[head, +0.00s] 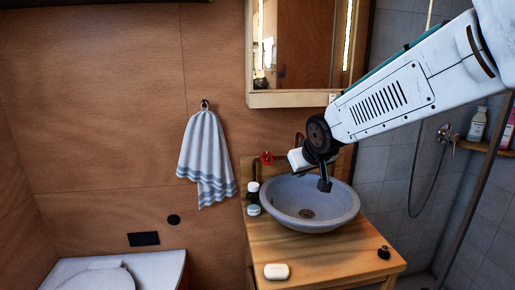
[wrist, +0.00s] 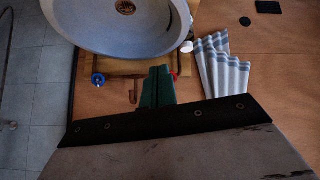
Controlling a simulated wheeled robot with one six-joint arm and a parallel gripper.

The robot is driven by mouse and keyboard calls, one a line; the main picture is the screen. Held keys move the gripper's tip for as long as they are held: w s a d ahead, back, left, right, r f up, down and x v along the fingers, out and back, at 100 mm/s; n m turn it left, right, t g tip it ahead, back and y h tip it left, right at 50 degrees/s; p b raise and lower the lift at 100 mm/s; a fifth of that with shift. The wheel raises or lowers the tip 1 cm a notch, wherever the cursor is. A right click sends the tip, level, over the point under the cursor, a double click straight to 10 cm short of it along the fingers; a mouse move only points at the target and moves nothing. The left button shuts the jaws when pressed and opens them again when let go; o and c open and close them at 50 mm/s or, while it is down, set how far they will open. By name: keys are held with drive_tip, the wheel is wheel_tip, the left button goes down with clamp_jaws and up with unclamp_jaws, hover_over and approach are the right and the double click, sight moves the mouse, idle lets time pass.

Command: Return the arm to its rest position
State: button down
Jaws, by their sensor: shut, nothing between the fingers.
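My arm (head: 400,95) reaches in from the upper right of the head view, stretched out toward the washbasin. My gripper (head: 325,183) is at its end, pointing down over the grey basin (head: 290,212), near its back rim. The fingers look shut and hold nothing. In the wrist view the gripper (wrist: 158,80) shows as a green and dark shape at the centre, with the basin (wrist: 85,25) beyond it. I cannot tell how far above the rim the fingertips are.
The basin stands on a wooden counter (head: 325,262) with a soap bar (head: 276,271) and small bottles. A red tap knob (head: 266,158) and a mirror cabinet (head: 297,98) are close to the arm. A striped towel (head: 205,160) hangs left. A shower shelf (head: 485,149) is at right.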

drive_tip(key=s+d+r+m+g+h, duration=0.1)
drive_tip(key=s+d+g, duration=0.1)
drive_tip(key=s+d, duration=0.6)
drive_tip(key=s+d+r+m+g+h, duration=0.1)
drive_tip(key=s+d+m, duration=0.15)
drive_tip(key=s, duration=0.95)
drive_tip(key=s+d+f+g, duration=0.1)
drive_tip(key=s+d+g, duration=0.1)
drive_tip(key=s, duration=0.6)
drive_tip(key=s+d+f+g, duration=0.2)
drive_tip(key=s, duration=0.7)
drive_tip(key=shift+s+f+m+y, duration=0.15)
drive_tip(key=shift+s+m+y, duration=0.05)
drive_tip(key=shift+m+y, duration=0.15)
